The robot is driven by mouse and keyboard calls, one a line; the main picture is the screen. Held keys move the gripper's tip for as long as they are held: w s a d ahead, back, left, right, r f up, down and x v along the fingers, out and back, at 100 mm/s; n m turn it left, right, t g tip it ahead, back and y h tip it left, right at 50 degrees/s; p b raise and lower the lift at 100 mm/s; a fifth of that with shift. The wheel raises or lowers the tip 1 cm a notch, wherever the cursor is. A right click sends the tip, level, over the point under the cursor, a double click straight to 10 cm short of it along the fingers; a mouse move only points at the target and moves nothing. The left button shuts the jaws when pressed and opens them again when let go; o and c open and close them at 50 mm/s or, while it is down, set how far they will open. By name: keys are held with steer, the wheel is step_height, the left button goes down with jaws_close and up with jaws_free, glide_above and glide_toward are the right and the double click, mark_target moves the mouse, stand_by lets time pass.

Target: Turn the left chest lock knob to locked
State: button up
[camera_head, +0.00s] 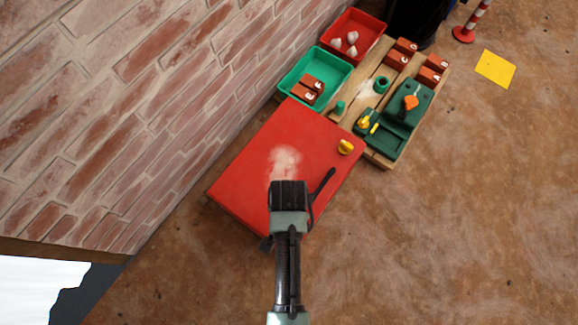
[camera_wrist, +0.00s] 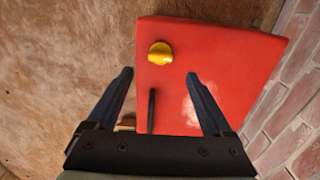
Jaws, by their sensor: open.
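The red chest (camera_head: 325,130) lies beside the brick wall, its flat top facing me. One yellow knob (camera_head: 345,146) sits near the edge of that top away from the wall. The knob also shows in the wrist view (camera_wrist: 160,53), with a ridge across its top. My gripper (camera_wrist: 159,78) is open and empty, its two fingers spread over the chest. The knob shows beyond the fingertips, roughly centred between them, apart from both. In the head view my gripper (camera_head: 289,186) covers the chest's near part. Any lock marking is too small to read.
Past the chest are a green tray (camera_head: 340,70), a red tray (camera_head: 368,27) and a wooden pallet (camera_head: 362,84) carrying a green case (camera_head: 378,138) and bricks. The brown floor at right is mostly clear.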

step_height(320, 180, down, 8)
steer(key=b, duration=0.4)
steer(key=shift+f, duration=0.1)
jaws_close()
